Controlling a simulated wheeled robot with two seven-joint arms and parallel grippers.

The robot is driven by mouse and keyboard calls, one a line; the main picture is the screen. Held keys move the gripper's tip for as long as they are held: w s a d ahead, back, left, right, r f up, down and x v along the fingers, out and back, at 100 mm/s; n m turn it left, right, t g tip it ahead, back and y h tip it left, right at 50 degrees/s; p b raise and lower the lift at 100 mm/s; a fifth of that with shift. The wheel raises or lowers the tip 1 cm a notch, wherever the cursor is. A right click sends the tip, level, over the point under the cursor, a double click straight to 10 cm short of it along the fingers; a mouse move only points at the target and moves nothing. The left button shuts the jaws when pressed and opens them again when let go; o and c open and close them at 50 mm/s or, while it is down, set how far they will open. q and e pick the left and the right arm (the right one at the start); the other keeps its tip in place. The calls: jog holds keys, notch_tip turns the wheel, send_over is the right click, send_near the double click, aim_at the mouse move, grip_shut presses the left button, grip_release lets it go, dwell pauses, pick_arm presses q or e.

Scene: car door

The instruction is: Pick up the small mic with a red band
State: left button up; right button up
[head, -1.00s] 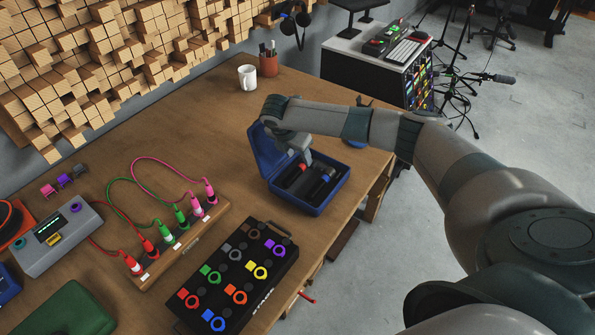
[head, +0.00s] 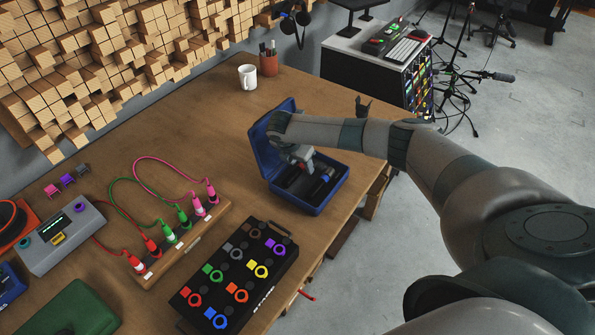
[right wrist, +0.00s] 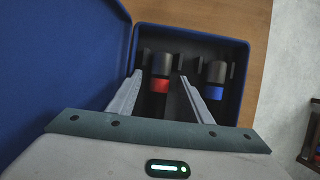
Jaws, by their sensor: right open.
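The small mic with a red band (right wrist: 161,86) lies in the open blue case (head: 318,210), beside a mic with a blue band (right wrist: 215,92). My right gripper (right wrist: 156,82) is open over the case, with one finger on each side of the red-banded mic in the right wrist view. I cannot tell how far the fingertips are above it. In the head view, my right gripper (head: 304,167) reaches down into the case and hides most of the red-banded mic. The blue-banded mic shows in the head view (head: 326,177) too. My left gripper is not in view.
The case's raised lid (head: 264,150) stands to the left of the gripper. A black board with coloured shapes (head: 235,280) and a wooden strip of plugged cables (head: 185,245) lie nearer. A white mug (head: 247,77) stands farther back. Some bare table lies around the case.

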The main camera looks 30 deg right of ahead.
grip_shut()
jog(key=shift+r, duration=0.1)
jog(key=shift+r, duration=0.45)
jog(key=r+b, duration=0.1)
jog(key=d+r, duration=0.1)
jog(key=r, duration=0.1)
jog(key=shift+s+r+b, duration=0.15)
jog(key=shift+b, duration=0.25)
jog(key=s+d+r+b, duration=0.2)
jog(key=s+d+r, duration=0.4)
jog(key=d, duration=0.3)
jog(key=shift+r+b, duration=0.35)
jog(key=shift+a, duration=0.2)
